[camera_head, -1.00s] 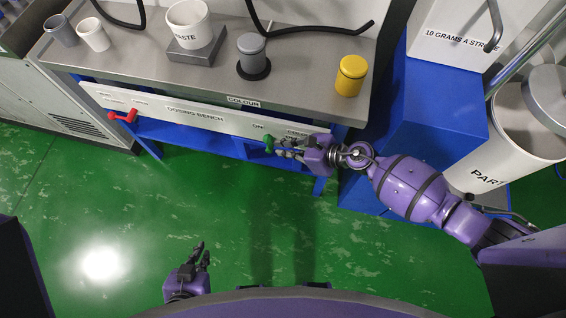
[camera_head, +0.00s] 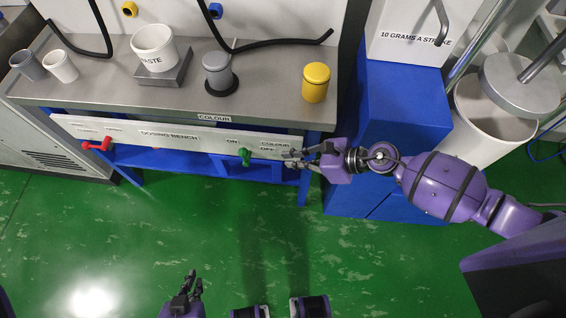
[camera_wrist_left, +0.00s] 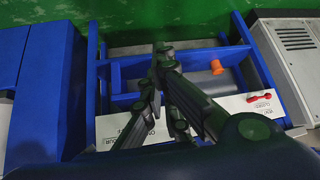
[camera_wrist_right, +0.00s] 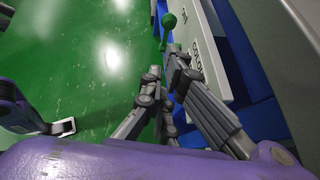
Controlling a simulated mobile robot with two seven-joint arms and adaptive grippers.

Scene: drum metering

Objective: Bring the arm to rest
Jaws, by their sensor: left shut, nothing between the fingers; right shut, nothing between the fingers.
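My right arm reaches in from the right of the head view. Its purple gripper (camera_head: 290,160) is shut and empty in front of the dosing bench's white front panel (camera_head: 190,139). It is just right of the green handle (camera_head: 245,157) and apart from it. In the right wrist view the green handle (camera_wrist_right: 168,20) stands beyond the closed fingers (camera_wrist_right: 164,68). My left gripper (camera_head: 193,283) is low in the head view, over the green floor, shut and empty. Its fingers also show in the left wrist view (camera_wrist_left: 160,70).
The bench top holds a white tub on a scale (camera_head: 163,75), a grey pot (camera_head: 217,72), a yellow pot (camera_head: 315,82) and two cups at left. A red handle (camera_head: 97,145) is on the panel's left. A blue cabinet (camera_head: 390,120) stands right. The floor before the bench is clear.

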